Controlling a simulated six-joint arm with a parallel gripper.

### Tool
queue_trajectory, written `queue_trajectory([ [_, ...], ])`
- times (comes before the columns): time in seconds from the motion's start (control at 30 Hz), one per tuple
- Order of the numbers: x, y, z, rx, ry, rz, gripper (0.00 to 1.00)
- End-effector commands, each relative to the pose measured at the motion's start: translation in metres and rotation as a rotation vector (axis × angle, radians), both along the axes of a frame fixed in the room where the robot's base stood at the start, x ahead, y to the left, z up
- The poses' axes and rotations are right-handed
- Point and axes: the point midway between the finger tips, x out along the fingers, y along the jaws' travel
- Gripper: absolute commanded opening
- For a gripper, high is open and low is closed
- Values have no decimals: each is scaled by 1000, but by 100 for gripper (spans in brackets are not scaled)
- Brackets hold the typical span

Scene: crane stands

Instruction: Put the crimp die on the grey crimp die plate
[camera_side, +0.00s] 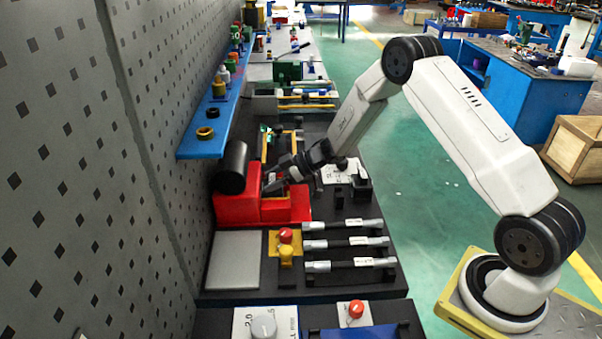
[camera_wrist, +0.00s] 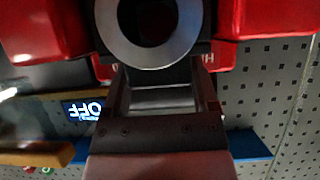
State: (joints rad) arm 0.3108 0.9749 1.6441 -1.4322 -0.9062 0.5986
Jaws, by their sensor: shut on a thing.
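My gripper (camera_side: 272,180) is at the red crimping machine, just right of its black cylinder. In the wrist view, the fingers of my gripper (camera_wrist: 161,84) are shut on a silver-grey block, which I take as the crimp die (camera_wrist: 160,99). The block sits close to the machine's round metal ring (camera_wrist: 155,50); I cannot tell whether they touch. In the side view I cannot make out the die at the fingertips. The grey crimp die plate (camera_side: 235,258) lies flat and bare on the black bench, in front of the red machine.
The red machine (camera_side: 237,208) with its black cylinder (camera_side: 231,167) stands against the perforated wall. Right of the plate are a yellow stand with a red knob (camera_side: 286,236) and several silver-and-black tools (camera_side: 343,244). A blue shelf (camera_side: 207,133) with small parts runs along the wall.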

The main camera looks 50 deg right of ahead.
Motion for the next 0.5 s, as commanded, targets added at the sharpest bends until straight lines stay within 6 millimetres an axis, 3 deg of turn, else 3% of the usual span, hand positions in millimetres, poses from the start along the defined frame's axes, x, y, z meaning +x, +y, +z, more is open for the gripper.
queue_trajectory([
  [0.5,1,0,-5,0,-4,1,0],
])
